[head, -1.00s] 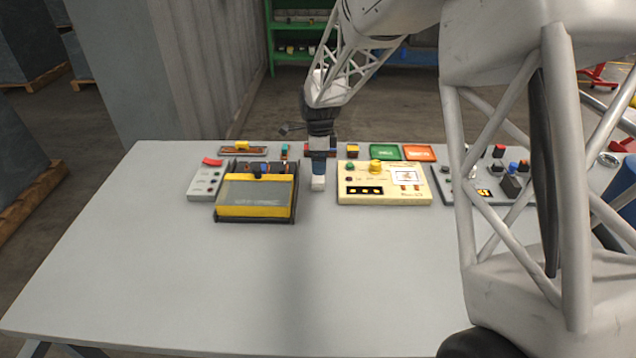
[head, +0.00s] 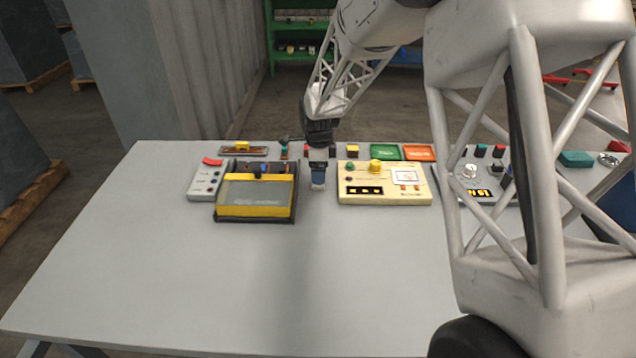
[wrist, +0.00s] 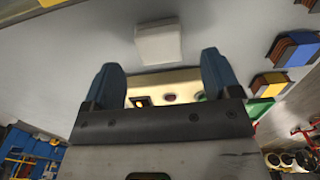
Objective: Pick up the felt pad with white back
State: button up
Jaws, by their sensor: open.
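The white-backed felt pad shows as a small off-white block (wrist: 158,44) on the grey table in the wrist view, just beyond my fingertips and roughly centred between them. In the head view the white pad (head: 318,187) lies between the dark case and the cream panel, partly hidden by my gripper. My gripper (wrist: 160,75) has its two blue fingers spread apart with nothing held between them. In the head view my gripper (head: 318,178) points down, close above the pad.
A dark case with a yellow front (head: 254,210) stands left of the gripper, and a cream control panel (head: 384,197) stands right. Small blocks, including a yellow-topped one (head: 352,151), sit behind, near green (head: 386,151) and orange (head: 419,152) trays. The table front (head: 230,290) is clear.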

jog(key=shift+a+f, duration=0.15)
jog(key=shift+f, duration=2)
jog(key=c, duration=1.1)
jog(key=shift+r, duration=0.75)
notch_tip(320, 180, up, 2)
jog(key=shift+r, duration=0.1)
jog(key=s+d, duration=0.1)
jog(key=s, duration=0.4)
jog(key=s+d+r, duration=0.1)
jog(key=s, duration=0.4)
jog(key=s+d, duration=0.2)
jog(key=s, duration=0.3)
jog(key=shift+s+d+r, duration=0.1)
jog(key=shift+s+r, duration=0.05)
jog(key=shift+s, duration=0.1)
